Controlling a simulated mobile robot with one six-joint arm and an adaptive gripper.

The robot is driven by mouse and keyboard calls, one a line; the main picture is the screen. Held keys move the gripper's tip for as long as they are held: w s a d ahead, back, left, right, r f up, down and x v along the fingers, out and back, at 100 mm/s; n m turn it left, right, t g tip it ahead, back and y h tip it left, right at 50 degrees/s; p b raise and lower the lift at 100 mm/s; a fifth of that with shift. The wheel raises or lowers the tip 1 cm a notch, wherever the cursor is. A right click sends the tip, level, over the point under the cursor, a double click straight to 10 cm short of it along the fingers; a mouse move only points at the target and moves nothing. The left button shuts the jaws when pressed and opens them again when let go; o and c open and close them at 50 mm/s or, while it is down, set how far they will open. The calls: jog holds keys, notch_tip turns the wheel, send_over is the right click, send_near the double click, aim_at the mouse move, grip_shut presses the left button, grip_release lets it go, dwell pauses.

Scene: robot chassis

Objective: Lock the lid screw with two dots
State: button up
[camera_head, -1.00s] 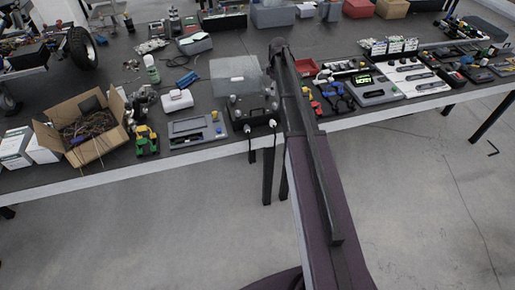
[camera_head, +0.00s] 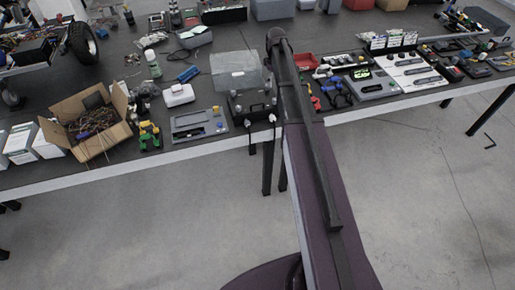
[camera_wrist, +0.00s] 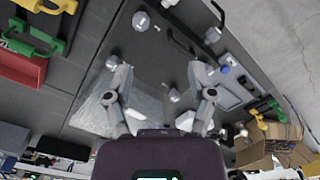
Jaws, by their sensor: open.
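The black case (camera_head: 238,110) stands at the bench's front edge in the head view, with its translucent lid (camera_head: 236,62) raised behind it. In the wrist view the lid (camera_wrist: 150,112) lies between and behind my fingers, and the dark case (camera_wrist: 185,22) shows above it. Several grey lid screws show there, among them one at the top (camera_wrist: 140,20), one to the right (camera_wrist: 212,34) and one near the lid (camera_wrist: 174,95). Their dot marks are too small to read. My gripper (camera_wrist: 158,66) is open, with nothing between its fingertips. My arm hides it in the head view.
Left of the case are a grey panel (camera_head: 188,135), a green-yellow toy (camera_head: 149,136) and an open cardboard box (camera_head: 101,148). Right of my arm are a blue part (camera_head: 338,88) and a display device (camera_head: 376,90). Two cables hang from the case front.

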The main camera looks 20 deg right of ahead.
jog(key=s+a+f+m+b, duration=0.3)
jog(key=s+a, duration=0.4)
jog(key=s, duration=0.5)
jog(key=s+a+f+m+b, duration=0.4)
jog(key=s+a+f+b, duration=0.2)
jog(key=s, duration=0.7)
jog(key=shift+a+f, duration=0.15)
jog(key=shift+a, duration=0.45)
jog(key=shift+s+a+m, duration=0.25)
jog(key=shift+s+m, duration=0.05)
jog(key=shift+s, duration=0.3)
jog(key=shift+s+a+m, duration=0.2)
jog(key=shift+s+m, duration=0.1)
jog(key=shift+s, duration=0.3)
dwell(1.0)
